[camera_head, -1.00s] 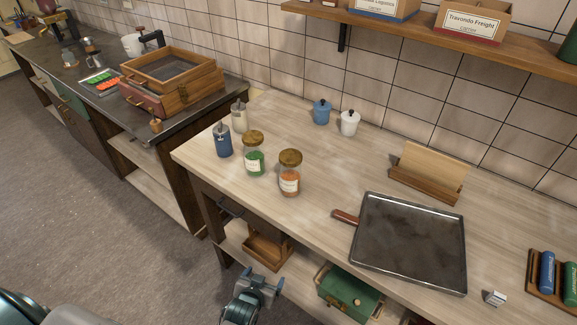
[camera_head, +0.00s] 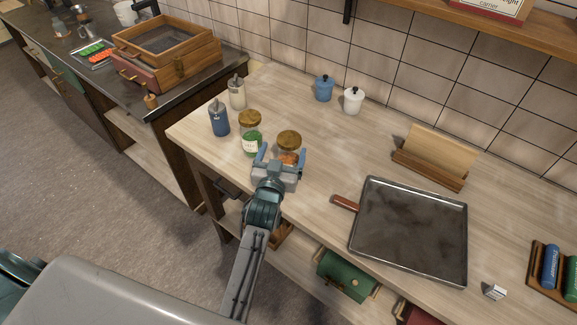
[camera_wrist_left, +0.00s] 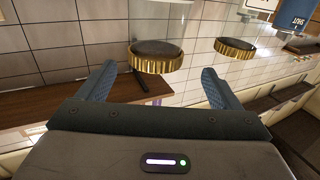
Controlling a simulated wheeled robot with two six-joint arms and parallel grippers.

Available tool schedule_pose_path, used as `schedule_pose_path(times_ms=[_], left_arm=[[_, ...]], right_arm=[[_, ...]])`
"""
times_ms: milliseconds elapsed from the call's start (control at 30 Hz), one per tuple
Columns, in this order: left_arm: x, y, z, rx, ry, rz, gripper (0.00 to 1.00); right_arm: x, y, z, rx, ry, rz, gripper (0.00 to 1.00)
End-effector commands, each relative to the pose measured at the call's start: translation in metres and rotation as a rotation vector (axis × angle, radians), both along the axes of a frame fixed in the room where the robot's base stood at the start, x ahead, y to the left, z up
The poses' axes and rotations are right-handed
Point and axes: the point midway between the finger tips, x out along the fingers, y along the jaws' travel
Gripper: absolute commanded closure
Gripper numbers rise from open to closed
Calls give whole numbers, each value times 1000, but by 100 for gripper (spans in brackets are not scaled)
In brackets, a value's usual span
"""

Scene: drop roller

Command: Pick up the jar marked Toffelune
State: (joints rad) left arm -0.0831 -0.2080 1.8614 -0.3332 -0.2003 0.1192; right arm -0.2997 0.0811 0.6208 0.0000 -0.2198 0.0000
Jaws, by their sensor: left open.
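A glass jar with orange contents and a wooden-looking lid (camera_head: 289,139) stands upright near the counter's front edge. Its lid also shows in the left wrist view (camera_wrist_left: 158,60). A similar jar with green contents (camera_head: 250,137) and a pale label stands just left of it. I cannot read the name on either jar. My left gripper (camera_head: 283,154) is open, with its blue fingers on either side of the orange jar's near side, partly hiding that jar. In the wrist view the lid lies between and beyond the fingers, with nothing gripped. My right gripper is not in view.
A blue dispenser (camera_head: 219,119) and a cream dispenser (camera_head: 237,93) stand left of the jars. Blue (camera_head: 324,89) and white (camera_head: 353,101) lidded pots stand behind. A metal tray (camera_head: 408,232) lies to the right. The counter between jars and pots is clear.

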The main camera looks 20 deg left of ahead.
Motion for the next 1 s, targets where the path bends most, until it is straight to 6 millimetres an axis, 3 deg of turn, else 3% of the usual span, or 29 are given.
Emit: schedule_pose_path(times_ms=[100,500,767,1000], left_arm=[[6,0,-1,0,0,0,14],[53,0,0,1,1,0,14],[56,0,2,0,2,0,14],[55,0,1,0,2,0,57]], right_arm=[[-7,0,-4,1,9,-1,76],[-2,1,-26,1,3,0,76],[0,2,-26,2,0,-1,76],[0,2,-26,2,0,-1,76]])
